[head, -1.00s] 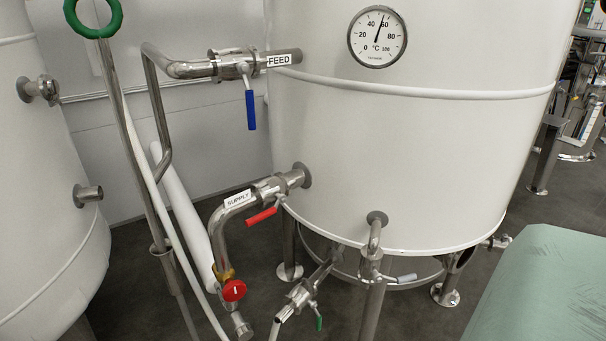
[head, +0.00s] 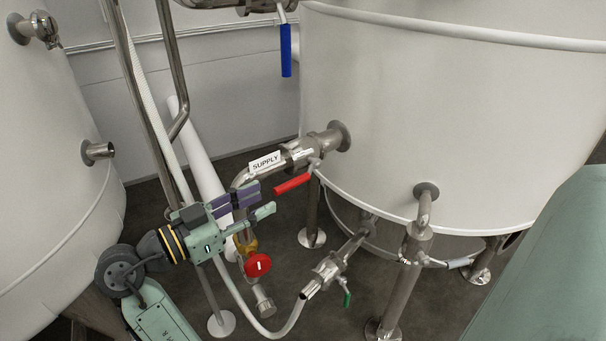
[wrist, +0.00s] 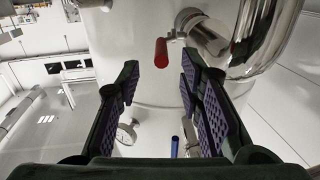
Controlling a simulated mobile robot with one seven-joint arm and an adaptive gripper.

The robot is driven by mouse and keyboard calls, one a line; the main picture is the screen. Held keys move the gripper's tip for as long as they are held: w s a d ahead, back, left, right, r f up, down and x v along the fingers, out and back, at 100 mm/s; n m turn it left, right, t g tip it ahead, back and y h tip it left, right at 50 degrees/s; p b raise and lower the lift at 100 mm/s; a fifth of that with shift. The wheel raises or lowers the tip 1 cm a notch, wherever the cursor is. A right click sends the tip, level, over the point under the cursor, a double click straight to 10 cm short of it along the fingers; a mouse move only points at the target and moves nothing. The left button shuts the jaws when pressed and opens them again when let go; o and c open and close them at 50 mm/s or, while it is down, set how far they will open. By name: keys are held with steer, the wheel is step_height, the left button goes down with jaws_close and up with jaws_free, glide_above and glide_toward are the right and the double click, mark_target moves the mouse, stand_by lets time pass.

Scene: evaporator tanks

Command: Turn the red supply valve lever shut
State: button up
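The red supply valve lever (head: 293,184) hangs from the steel valve on the pipe tagged SUPPLY (head: 265,161). It slopes down to the left, roughly along the pipe. My gripper (head: 264,199) is open and empty, just left of the lever's free end, with its fingers pointing at it. In the wrist view, the red lever (wrist: 161,53) shows beyond the fingertips, between their lines and apart from both. The fingers (wrist: 160,72) are spread, with purple pads showing.
A blue lever (head: 286,50) hangs above. A red round knob (head: 257,264) sits below my gripper. A green-handled valve (head: 347,298) and a grey-handled one (head: 459,263) are lower right. The white tank (head: 450,120) stands behind; a vertical pipe (head: 150,110) passes near my arm.

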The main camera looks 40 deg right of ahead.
mark_target(306, 177)
steer(key=d, duration=0.3)
steer(key=d+p, duration=0.1)
steer(key=d, duration=0.3)
steer(key=d+p, duration=0.1)
steer(key=d, duration=0.2)
steer(key=shift+s+d, duration=0.15)
steer(key=shift+s, duration=0.1)
steer(key=shift+c, duration=0.6)
jaws_close()
